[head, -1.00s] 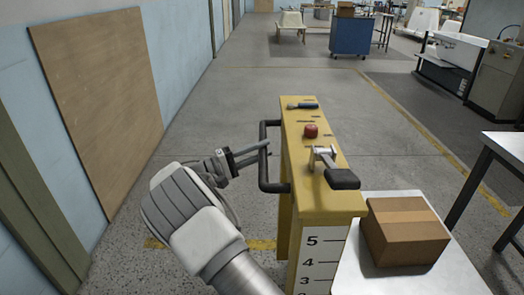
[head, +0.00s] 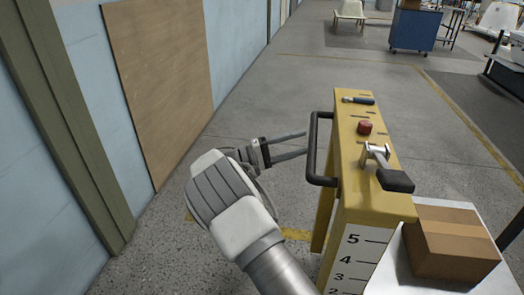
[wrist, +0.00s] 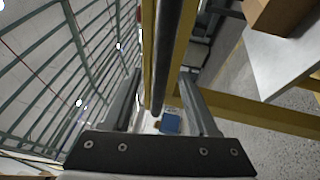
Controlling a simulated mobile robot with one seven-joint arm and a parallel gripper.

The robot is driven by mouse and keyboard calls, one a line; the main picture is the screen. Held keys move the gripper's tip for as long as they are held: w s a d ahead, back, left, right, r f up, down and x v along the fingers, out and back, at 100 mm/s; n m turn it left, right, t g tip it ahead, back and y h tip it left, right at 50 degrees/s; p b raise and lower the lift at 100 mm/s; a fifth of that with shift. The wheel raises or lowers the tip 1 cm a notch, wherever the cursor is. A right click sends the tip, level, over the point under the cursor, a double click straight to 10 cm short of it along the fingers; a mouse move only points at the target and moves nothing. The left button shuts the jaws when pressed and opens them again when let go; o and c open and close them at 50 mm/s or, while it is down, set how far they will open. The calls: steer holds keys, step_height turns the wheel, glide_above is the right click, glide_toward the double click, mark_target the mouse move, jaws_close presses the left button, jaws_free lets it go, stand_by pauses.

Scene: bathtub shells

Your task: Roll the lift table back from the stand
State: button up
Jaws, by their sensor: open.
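The lift table shows as a yellow upright frame (head: 352,190) with a black side handle (head: 312,150) and a height scale on its near end. Its pale metal platform (head: 390,280) carries a cardboard box (head: 450,240). My gripper (head: 306,143) is open, its fingertips pointing right, at the left side of the handle. In the wrist view the dark handle bar (wrist: 168,45) runs between my two open fingers (wrist: 160,80). I cannot tell whether a finger touches it. I cannot make out the stand.
A wall with a wooden panel (head: 160,85) stands left. Floor beyond the frame is open up to a blue cart (head: 415,30).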

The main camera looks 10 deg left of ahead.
steer(key=p+v, duration=0.1)
steer(key=v, duration=1.2)
steer(key=shift+s+a, duration=0.15)
steer(key=shift+a, duration=0.15)
